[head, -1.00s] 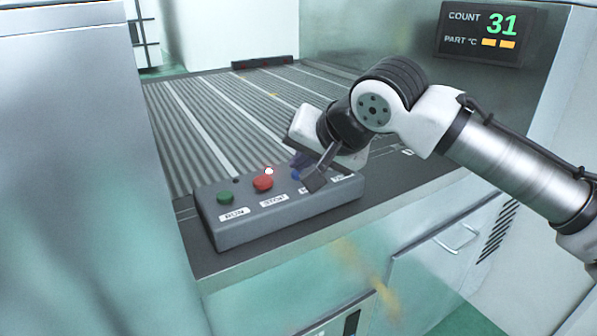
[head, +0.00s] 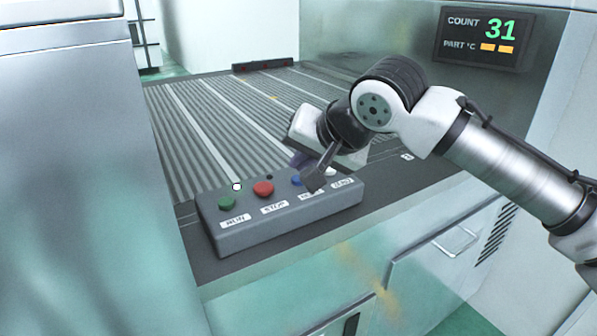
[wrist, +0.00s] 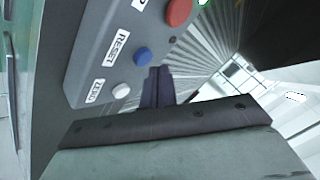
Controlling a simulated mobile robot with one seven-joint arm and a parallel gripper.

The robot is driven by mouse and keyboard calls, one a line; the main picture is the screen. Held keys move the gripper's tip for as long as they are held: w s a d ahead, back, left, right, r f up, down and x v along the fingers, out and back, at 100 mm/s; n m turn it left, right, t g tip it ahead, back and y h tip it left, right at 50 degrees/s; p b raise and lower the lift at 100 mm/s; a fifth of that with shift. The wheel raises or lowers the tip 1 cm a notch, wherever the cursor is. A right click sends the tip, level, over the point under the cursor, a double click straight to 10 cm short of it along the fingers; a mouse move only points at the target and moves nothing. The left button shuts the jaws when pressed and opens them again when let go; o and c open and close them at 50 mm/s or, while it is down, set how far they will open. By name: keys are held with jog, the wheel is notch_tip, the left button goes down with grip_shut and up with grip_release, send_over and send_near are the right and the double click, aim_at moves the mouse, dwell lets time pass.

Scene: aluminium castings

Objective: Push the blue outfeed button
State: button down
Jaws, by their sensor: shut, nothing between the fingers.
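The blue button (head: 296,180) is on a grey button box (head: 290,217), between a red STOP button (head: 263,189) and a white button that my gripper largely covers in the head view. In the wrist view the blue button (wrist: 142,56) has the label RESET beside it, and the white button (wrist: 121,91) is labelled ZERO.
A green RUN button (head: 227,203) is at the box's left end, with a lit lamp (head: 237,187) behind it. A ribbed conveyor (head: 215,115) lies behind the box. A display (head: 487,38) reads COUNT 31. A grey cabinet (head: 70,170) stands close on the left.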

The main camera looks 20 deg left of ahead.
jog(key=shift+r, duration=0.1)
notch_tip(320, 180, up, 5)
jog(key=p, duration=0.4)
dwell(0.3)
dwell(0.7)
